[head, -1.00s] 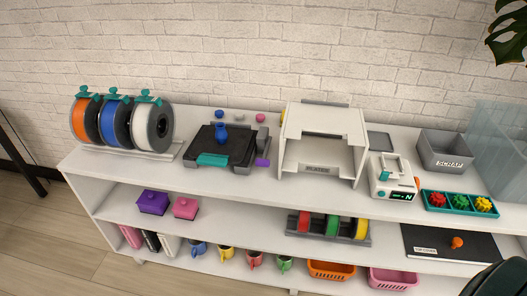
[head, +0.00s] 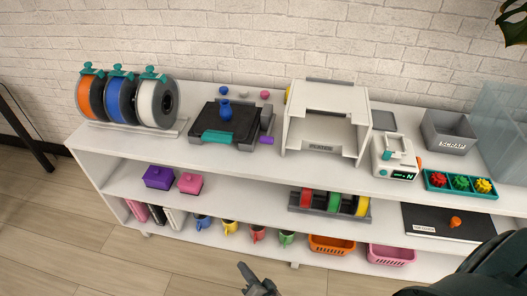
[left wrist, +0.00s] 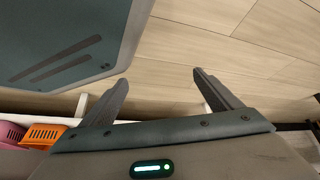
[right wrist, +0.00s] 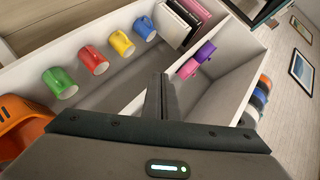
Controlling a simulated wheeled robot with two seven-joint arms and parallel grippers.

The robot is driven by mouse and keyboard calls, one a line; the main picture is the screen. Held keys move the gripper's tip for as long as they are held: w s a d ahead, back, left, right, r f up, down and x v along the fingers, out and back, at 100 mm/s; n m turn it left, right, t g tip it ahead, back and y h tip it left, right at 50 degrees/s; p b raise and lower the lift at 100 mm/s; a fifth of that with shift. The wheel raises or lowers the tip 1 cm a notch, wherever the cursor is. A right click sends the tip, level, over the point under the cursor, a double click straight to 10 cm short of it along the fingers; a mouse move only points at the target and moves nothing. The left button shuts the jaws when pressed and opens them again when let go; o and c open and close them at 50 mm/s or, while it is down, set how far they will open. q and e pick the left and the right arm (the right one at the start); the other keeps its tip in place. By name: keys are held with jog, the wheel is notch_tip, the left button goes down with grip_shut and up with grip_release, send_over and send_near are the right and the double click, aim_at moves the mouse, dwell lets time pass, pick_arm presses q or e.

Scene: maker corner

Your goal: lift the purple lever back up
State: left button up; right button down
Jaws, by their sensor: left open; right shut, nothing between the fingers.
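The purple lever (head: 266,140) shows in the head view as a small stub at the right front corner of a black and grey machine (head: 243,143) on the top shelf. It sits low beside the machine's base; its exact tilt is too small to tell. A blue vase-like piece (head: 225,110) stands on the machine's bed. My right gripper (head: 256,280) is at the bottom of the head view, well below and in front of the lever. The right wrist view shows its fingers (right wrist: 160,92) closed together and empty. My left gripper (left wrist: 160,88) is open and empty over the floor.
The white top shelf (head: 215,156) also holds spools (head: 120,100) at left and a pale open-fronted housing (head: 327,150) right of the machine. Purple and pink boxes (head: 158,178), mugs (head: 230,227) and baskets (head: 392,254) fill the lower shelves. Floor in front is clear.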

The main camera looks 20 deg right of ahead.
jog(key=w+r+m+t+h, duration=0.25)
jog(key=w+r+m, duration=0.4)
jog(key=r, duration=0.45)
jog(key=m+h+p, duration=0.3)
jog(key=m+h, duration=0.8)
jog(key=m, duration=1.6)
send_near(263, 163)
notch_tip(263, 163, up, 5)
pick_arm(q)
jog(key=s+a+f+g, duration=0.2)
jog(key=s+a, duration=0.1)
jog(key=s, duration=0.6)
jog(key=shift+s+a+y, duration=0.2)
jog(key=shift+a+y, duration=0.05)
jog(key=shift+y, duration=0.05)
pick_arm(e)
jog(key=shift+s+f+g, duration=0.1)
jog(key=shift+f+g, duration=0.1)
jog(key=shift+g, duration=0.15)
